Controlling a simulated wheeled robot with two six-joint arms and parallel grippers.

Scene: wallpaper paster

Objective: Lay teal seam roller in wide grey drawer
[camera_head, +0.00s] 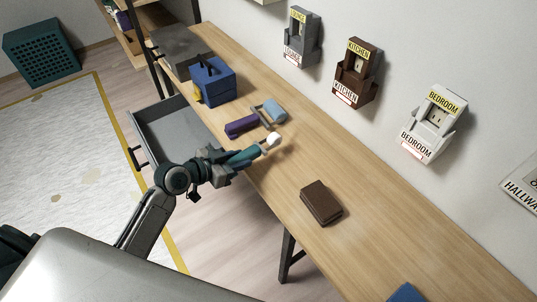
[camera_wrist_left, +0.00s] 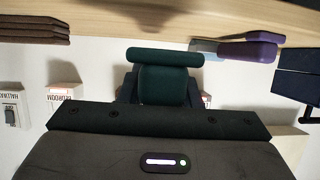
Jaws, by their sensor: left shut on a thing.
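My left gripper (camera_head: 228,165) is shut on the teal seam roller (camera_head: 245,156). The roller points to the right, over the front edge of the table, with its pale end at the far tip. In the left wrist view the dark teal roller (camera_wrist_left: 165,75) sits between the fingers of my left gripper (camera_wrist_left: 163,92). The wide grey drawer (camera_head: 148,112) is pulled out under the table, left of and beyond the gripper. The visible part of its floor looks empty; my arm hides its near corner. My right gripper is not in view.
On the wooden table (camera_head: 385,225) are a blue bag (camera_head: 213,82), a purple block (camera_head: 241,124), a blue-grey roller-like tool (camera_head: 272,111) and a brown block (camera_head: 321,203). Labelled holders (camera_head: 356,72) hang on the wall. A teal crate (camera_head: 42,52) stands on the floor.

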